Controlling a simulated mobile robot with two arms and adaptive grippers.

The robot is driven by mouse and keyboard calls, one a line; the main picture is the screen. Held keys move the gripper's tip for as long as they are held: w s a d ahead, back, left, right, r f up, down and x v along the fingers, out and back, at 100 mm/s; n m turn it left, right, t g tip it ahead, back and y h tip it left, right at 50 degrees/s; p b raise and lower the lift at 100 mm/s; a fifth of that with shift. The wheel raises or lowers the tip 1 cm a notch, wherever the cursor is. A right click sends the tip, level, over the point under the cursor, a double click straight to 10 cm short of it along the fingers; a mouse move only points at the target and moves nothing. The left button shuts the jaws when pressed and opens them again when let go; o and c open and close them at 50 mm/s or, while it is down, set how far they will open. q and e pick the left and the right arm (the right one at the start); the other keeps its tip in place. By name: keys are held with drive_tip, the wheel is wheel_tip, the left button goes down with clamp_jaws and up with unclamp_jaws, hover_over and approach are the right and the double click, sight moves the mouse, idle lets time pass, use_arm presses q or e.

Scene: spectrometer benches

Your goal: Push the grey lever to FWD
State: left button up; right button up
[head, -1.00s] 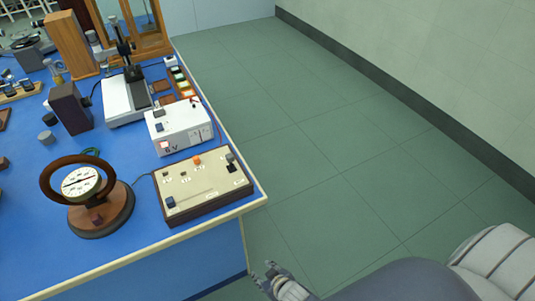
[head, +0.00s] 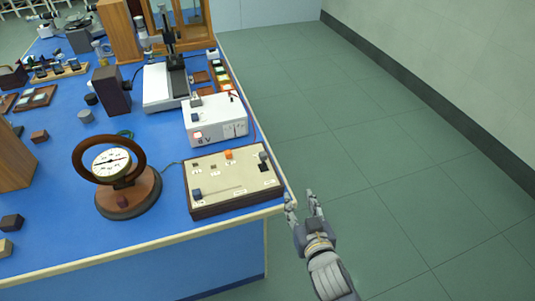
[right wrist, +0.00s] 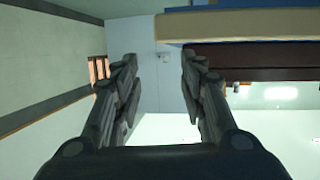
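A control box (head: 228,190) with a cream top panel and dark sides sits at the bench's near right corner. At its far right corner is a small dark grey block (head: 263,155), which looks like the grey lever; its labels are too small to read. An orange knob (head: 229,154) and a blue knob (head: 197,194) are also on the panel. My right gripper (head: 300,196) is beside the box's right side, past the bench edge, apart from the lever. Its fingers are open and empty, also in the right wrist view (right wrist: 158,75). My left gripper is not in view.
A white power supply (head: 213,120) stands just behind the box. A round dial meter (head: 128,190) on a wooden base stands to the left. The bench edge (head: 210,236) runs along the front. The green floor to the right is clear.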

sight(264, 157)
drive_tip(key=w+a+r+n+t+y, duration=0.2)
drive_tip(key=a+r+t+y, duration=0.1)
drive_tip(key=a+r, duration=0.35)
drive_tip(key=x, duration=1)
drive_tip(key=shift+w+a+r+p, duration=0.1)
drive_tip(key=shift+r+p, duration=0.05)
drive_tip(key=shift+p, duration=0.2)
drive_tip(key=shift+c, duration=0.3)
clamp_jaws()
